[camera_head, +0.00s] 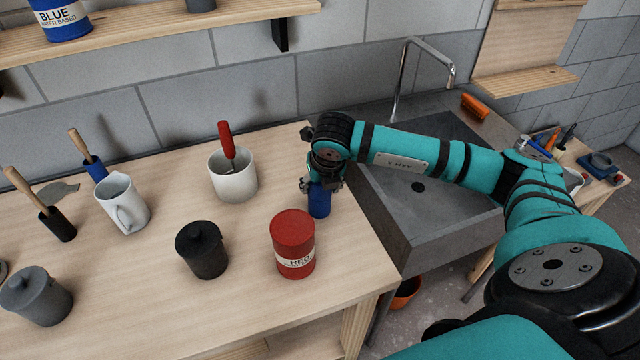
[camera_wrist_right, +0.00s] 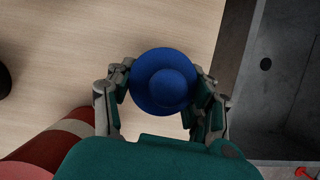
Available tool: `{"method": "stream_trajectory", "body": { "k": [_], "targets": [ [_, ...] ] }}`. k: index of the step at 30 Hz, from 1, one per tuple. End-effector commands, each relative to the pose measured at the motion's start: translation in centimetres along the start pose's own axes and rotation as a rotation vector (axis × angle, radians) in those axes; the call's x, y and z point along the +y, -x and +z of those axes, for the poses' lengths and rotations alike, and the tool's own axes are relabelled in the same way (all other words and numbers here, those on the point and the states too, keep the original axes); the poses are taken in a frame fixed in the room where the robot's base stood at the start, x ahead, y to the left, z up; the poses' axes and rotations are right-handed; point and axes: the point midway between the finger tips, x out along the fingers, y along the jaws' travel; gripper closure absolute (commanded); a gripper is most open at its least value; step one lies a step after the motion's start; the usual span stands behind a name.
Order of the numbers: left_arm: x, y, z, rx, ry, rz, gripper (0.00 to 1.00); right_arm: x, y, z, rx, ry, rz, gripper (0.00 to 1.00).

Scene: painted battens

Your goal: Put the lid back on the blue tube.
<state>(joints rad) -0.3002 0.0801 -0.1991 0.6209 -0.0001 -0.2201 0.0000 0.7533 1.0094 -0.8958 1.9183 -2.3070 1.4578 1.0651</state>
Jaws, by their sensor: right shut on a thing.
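The blue tube (camera_head: 319,202) stands upright on the wooden bench near its right edge, by the sink. My right gripper (camera_head: 322,184) is right above it, pointing down, and hides the tube's top in the head view. In the right wrist view a round blue lid (camera_wrist_right: 163,82) with a raised middle lies between the fingers of my right gripper (camera_wrist_right: 163,92), which touch its sides. The lid is over the tube and covers its mouth from above; I cannot tell whether it is fully seated. My left gripper is not in view.
A red can (camera_head: 293,245) stands close in front of the tube. A black lidded jar (camera_head: 201,250), a white mug with a red-handled tool (camera_head: 232,175) and a white jug (camera_head: 122,205) stand further left. The grey sink (camera_head: 430,220) is to the right.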

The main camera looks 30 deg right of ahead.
Motion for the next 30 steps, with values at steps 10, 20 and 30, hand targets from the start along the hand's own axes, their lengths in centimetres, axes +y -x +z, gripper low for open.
{"method": "stream_trajectory", "body": {
  "k": [10, 20, 30],
  "targets": [
    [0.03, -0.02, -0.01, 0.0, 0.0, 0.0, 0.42, 0.01, 0.03, 0.02, -0.001, 0.0, 0.0, 0.73],
    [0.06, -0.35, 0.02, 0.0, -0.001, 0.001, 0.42, 0.02, -0.07, 0.0, -0.001, 0.0, 0.001, 0.73],
    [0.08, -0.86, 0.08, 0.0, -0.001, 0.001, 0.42, 0.04, -0.04, 0.0, -0.001, 0.0, 0.001, 0.73]
  ]
}}
